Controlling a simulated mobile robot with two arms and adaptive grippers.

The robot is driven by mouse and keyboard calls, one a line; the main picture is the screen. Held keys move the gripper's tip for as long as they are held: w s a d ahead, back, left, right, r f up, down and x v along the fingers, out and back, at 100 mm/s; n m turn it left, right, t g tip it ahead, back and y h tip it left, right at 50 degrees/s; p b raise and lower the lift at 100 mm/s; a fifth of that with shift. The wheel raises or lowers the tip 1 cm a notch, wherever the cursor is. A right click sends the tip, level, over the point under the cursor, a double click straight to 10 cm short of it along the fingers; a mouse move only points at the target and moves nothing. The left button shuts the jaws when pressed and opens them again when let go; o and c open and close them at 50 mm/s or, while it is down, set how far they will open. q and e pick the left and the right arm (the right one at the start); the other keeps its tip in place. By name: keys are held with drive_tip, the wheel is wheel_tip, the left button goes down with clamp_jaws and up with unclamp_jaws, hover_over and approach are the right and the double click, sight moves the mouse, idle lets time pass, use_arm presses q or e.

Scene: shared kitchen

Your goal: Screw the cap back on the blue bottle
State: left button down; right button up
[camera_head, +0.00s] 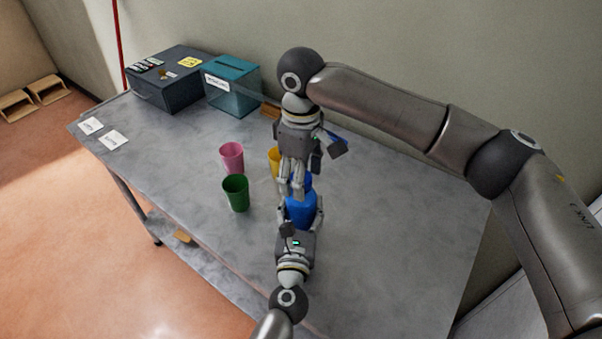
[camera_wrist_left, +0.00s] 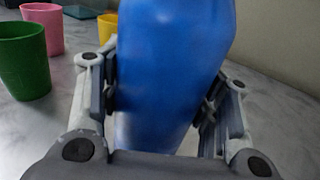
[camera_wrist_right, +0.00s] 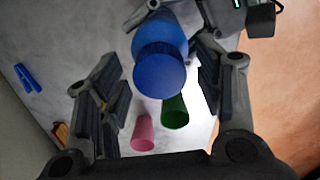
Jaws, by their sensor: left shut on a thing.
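The blue bottle (camera_head: 301,211) stands upright above the grey table, between the fingers of my left gripper (camera_head: 300,216), which is shut on its body. In the left wrist view the bottle (camera_wrist_left: 170,60) fills the space between both fingers. The ribbed blue cap (camera_wrist_right: 160,78) sits at the top of the bottle in the right wrist view; I cannot tell how tightly it is seated. My right gripper (camera_head: 298,192) points down just over the bottle's top. In the right wrist view its fingers are spread on either side of the cap, with gaps showing.
Pink (camera_head: 232,156), green (camera_head: 236,193) and yellow (camera_head: 273,160) cups stand left of the bottle. A dark box (camera_head: 172,80) and a teal box (camera_head: 232,86) stand at the back left. A blue object (camera_wrist_right: 27,77) lies near the wall. The table's right side is clear.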

wheel_tip(320, 180, up, 12)
idle(0.7)
use_arm(q)
drive_tip(key=shift+c, duration=2)
unclamp_jaws()
drive_tip(key=s, duration=0.4)
drive_tip(key=s+a, duration=0.1)
drive_tip(key=s, duration=0.7)
drive_tip(key=shift+a, duration=0.15)
